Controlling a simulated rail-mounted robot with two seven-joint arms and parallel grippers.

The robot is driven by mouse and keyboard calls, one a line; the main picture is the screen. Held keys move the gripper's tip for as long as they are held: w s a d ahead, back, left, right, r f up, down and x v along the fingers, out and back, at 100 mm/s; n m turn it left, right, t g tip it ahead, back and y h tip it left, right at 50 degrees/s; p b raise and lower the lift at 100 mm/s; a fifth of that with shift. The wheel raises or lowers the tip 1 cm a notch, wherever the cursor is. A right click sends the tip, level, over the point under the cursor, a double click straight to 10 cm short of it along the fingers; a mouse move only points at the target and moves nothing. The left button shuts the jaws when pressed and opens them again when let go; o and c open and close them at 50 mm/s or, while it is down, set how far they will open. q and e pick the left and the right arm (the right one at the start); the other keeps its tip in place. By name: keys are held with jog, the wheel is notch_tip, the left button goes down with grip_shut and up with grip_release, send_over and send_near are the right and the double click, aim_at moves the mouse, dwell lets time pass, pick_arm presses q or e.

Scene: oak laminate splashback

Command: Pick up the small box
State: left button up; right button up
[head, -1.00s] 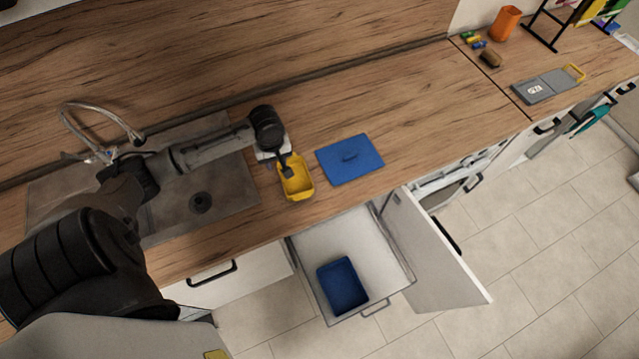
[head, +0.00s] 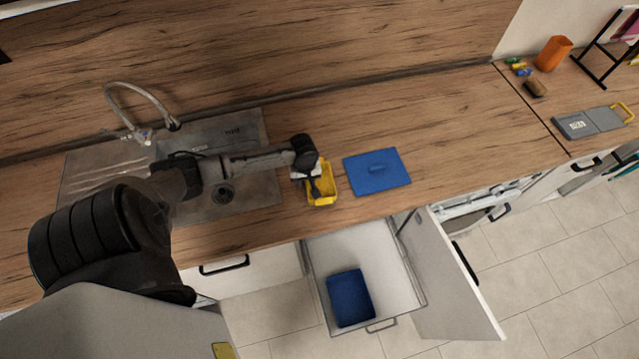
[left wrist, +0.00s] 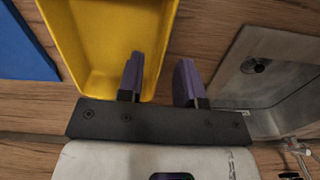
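A small open yellow box (head: 327,183) stands on the wooden counter, right of the sink. My left gripper (head: 315,188) is at its left side, pointing down. In the left wrist view, my left gripper (left wrist: 159,80) is open. One finger is over the inside of the yellow box (left wrist: 95,40) and the other is outside it, with the box's side wall between them. A gap shows between the fingers and the wall. A blue open box (head: 350,297) lies in the open drawer below. My right gripper is out of view.
A flat blue lid (head: 377,171) lies right of the yellow box. The sink (head: 250,190) with its tap is on the left. The drawer (head: 395,270) and a cabinet door (head: 450,285) stand open below. The counter's right middle is clear.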

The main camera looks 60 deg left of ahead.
pick_arm(q)
jog(key=shift+f, duration=1.2)
grip_shut()
